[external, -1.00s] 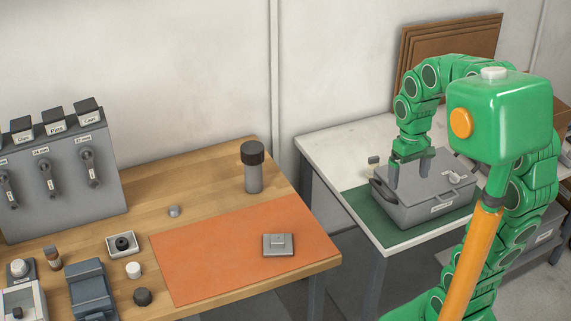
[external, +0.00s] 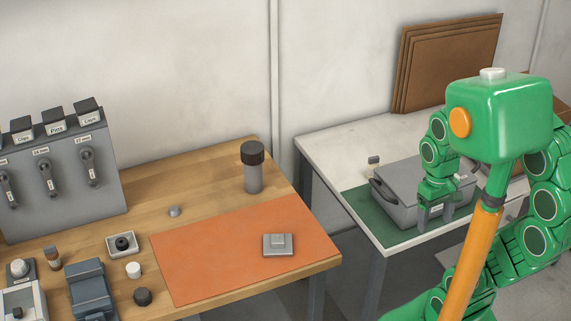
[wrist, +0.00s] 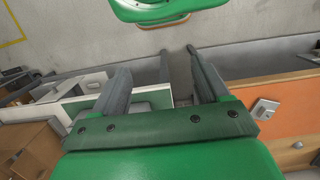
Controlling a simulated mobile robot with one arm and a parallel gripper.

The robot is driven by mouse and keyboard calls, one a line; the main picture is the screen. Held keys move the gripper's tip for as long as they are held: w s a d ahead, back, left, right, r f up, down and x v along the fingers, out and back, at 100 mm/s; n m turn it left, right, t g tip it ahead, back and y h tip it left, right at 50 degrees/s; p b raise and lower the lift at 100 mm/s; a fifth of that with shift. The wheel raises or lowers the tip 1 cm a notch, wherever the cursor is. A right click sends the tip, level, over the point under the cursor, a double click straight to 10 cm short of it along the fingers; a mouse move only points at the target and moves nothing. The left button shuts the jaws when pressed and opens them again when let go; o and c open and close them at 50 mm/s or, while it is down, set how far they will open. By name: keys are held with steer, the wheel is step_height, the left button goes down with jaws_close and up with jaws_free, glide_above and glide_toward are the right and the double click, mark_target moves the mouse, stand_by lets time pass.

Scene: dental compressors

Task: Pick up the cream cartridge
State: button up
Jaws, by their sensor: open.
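A small upright piece with a cream body and dark top (external: 373,162) stands on the white table, at the back left of the grey case (external: 398,197). It may be the cream cartridge; it is too small to be sure. My gripper (external: 436,217) points down at the front right of the case, apart from that piece. Its jaws are open, and the wrist view shows two separated fingers (wrist: 160,62) with nothing between them. I cannot make out the cream piece in the wrist view.
The case stands on a green mat (external: 361,203) on the white table (external: 330,146). A gap separates it from the wooden table (external: 200,178), which holds an orange mat (external: 215,245), a dark-capped cylinder (external: 253,172) and several small parts. Brown boards (external: 445,65) lean behind.

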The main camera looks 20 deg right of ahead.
steer(key=w+d, duration=0.2)
steer(key=w, duration=1.4)
steer(key=shift+m+t, duration=0.6)
steer(key=shift+t, duration=0.1)
steer(key=w+d+f, duration=0.2)
steer(key=w+f, duration=0.1)
steer(key=w, duration=0.5)
steer(key=w+d+f, duration=0.3)
steer(key=w, duration=0.6)
steer(key=w+d+f, duration=0.2)
steer(key=w+d, duration=0.1)
steer(key=w, duration=0.5)
steer(key=shift+w+f, duration=0.15)
steer(key=shift+f, duration=0.25)
glide_above(373, 165)
steer(key=w, duration=0.1)
steer(key=f, duration=0.7)
steer(key=shift+d+f, duration=0.25)
steer(key=shift+d, duration=0.15)
steer(key=shift+w+d+f, duration=0.15)
steer(key=shift+w+f, duration=0.1)
steer(key=shift+f, duration=3.95)
steer(key=c, duration=1.1)
steer(key=shift+r, duration=0.1)
